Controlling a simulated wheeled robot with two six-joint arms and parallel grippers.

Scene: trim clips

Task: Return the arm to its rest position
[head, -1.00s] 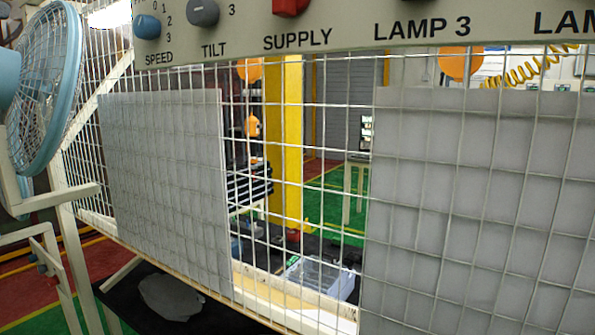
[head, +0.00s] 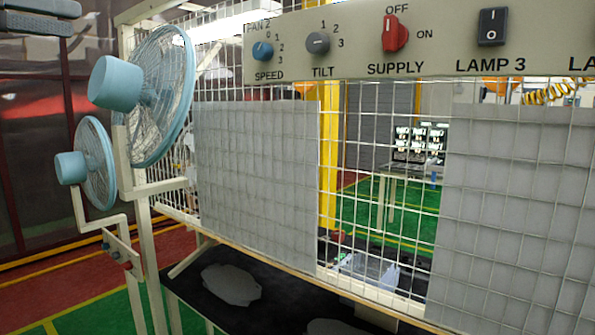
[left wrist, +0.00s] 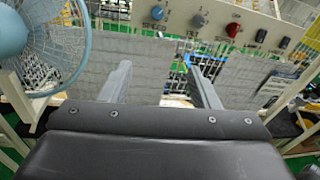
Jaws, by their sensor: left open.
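My left gripper (head: 40,14) shows as dark grey parts in the top left corner of the head view, cut by the picture edge. In the left wrist view its two grey fingers (left wrist: 160,85) stand wide apart with nothing between them. Beyond the fingers are the wire mesh with grey sheets and the switch panel; no contact shows. My right gripper is in neither view.
A beige panel (head: 350,55) with knobs and switches spans the top of a wire mesh (head: 380,190). Two light blue fans (head: 150,95) stand on a frame at the left. A dark shelf (head: 200,290) holds a flat grey piece (head: 231,285).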

